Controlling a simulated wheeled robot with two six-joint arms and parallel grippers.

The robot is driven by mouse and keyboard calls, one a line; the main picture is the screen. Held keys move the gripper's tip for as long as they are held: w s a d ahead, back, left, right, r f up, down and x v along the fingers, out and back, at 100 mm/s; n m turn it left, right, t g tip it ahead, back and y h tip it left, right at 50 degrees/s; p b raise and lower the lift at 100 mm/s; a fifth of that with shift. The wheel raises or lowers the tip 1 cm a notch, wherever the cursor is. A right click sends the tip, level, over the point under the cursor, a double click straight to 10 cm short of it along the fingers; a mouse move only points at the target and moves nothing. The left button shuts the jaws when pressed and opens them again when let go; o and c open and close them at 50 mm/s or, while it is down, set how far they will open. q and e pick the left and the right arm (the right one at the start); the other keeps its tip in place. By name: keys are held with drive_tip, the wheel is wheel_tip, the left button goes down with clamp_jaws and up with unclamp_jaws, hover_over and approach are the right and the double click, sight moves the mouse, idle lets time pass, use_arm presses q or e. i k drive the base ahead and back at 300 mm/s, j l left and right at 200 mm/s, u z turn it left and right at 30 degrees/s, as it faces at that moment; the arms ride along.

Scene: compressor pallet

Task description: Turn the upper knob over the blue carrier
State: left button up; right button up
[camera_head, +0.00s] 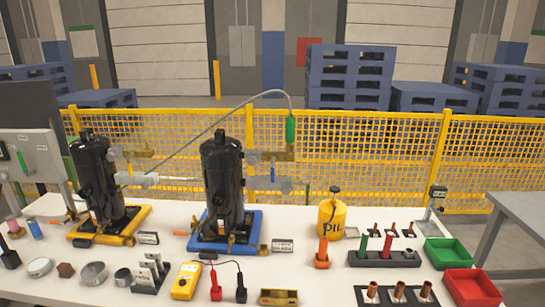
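A black compressor (222,185) stands upright on the blue carrier (256,222) near the middle of the white table. To its right, a grey upper knob (253,159) sits beside a brass fitting (279,157). A lower grey fitting (285,185) is below it, with a small blue part (272,172) between the two levels. The knob is small, and its turned position cannot be told. Neither of my grippers shows in the head view.
A second black compressor (90,175) stands on a yellow carrier (137,220) at left. A grey hose with a green handle (291,130) arches behind the blue carrier's compressor. A yellow bottle (331,220), yellow meter (186,281), green bin (449,252) and red bin (472,288) crowd the table.

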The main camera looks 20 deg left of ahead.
sight(251, 160)
drive_tip(key=i+l+u, duration=0.45)
drive_tip(key=i+l, duration=0.55)
drive_tip(key=u, duration=1.1)
